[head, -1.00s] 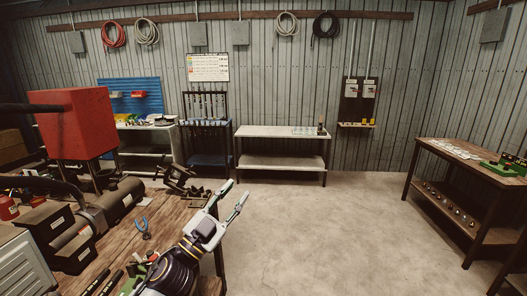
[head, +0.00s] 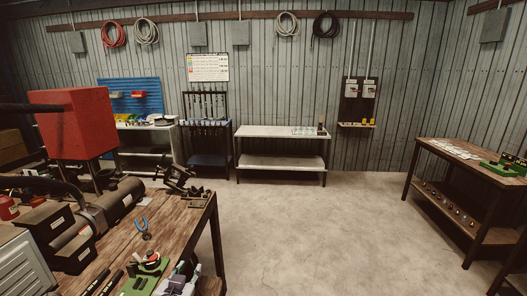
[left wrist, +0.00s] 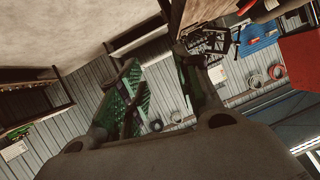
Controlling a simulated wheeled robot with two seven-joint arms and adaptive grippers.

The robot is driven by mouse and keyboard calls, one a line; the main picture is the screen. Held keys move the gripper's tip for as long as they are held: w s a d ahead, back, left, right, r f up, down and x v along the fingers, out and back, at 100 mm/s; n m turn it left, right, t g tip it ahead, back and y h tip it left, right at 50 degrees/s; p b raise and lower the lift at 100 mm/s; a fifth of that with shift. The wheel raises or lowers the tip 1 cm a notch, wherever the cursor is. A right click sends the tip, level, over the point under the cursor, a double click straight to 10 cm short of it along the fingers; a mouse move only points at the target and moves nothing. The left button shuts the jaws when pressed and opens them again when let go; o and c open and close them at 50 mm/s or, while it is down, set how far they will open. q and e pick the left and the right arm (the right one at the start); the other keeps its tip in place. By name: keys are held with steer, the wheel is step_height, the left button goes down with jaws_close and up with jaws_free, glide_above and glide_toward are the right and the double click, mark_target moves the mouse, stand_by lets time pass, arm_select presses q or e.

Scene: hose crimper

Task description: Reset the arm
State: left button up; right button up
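My left gripper (head: 184,273) shows at the bottom edge of the head view, low beside the front right part of the wooden workbench (head: 185,222). Only its front end is in the picture; the rest of the arm is cut off. In the left wrist view, the two green-padded fingers of the left gripper (left wrist: 158,75) stand apart with nothing between them. That view is tilted, with the wall and floor turned. My right gripper is in neither view.
A pale table (head: 280,132) stands at the wall. Another wooden table (head: 470,160) is at right. The floor (head: 320,225) between is clear.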

arm_select(q)
steer(key=s+f+g, duration=0.5)
steer(key=s+f, duration=0.2)
steer(key=s, duration=0.3)
steer(key=s+f+g, duration=0.5)
steer(key=s+f, duration=0.2)
steer(key=s, duration=0.3)
step_height(320, 180, down, 38)
steer(key=s+a+b, duration=0.1)
steer(key=s+b, duration=0.2)
steer(key=b, duration=0.2)
steer(key=s+a+f+g+b, duration=0.1)
steer(key=s+a+f+b, duration=0.1)
steer(key=s+f, duration=0.8)
steer(key=s+a+f+g+b, duration=0.1)
steer(key=s+a+f+b, duration=0.1)
steer(key=s+f, duration=0.9)
step_height(320, 180, down, 4)
steer(key=shift+s+a+m+b, duration=0.3)
steer(key=shift+a+m+b, duration=0.1)
steer(key=shift+b, duration=0.1)
steer(key=shift+s, duration=0.2)
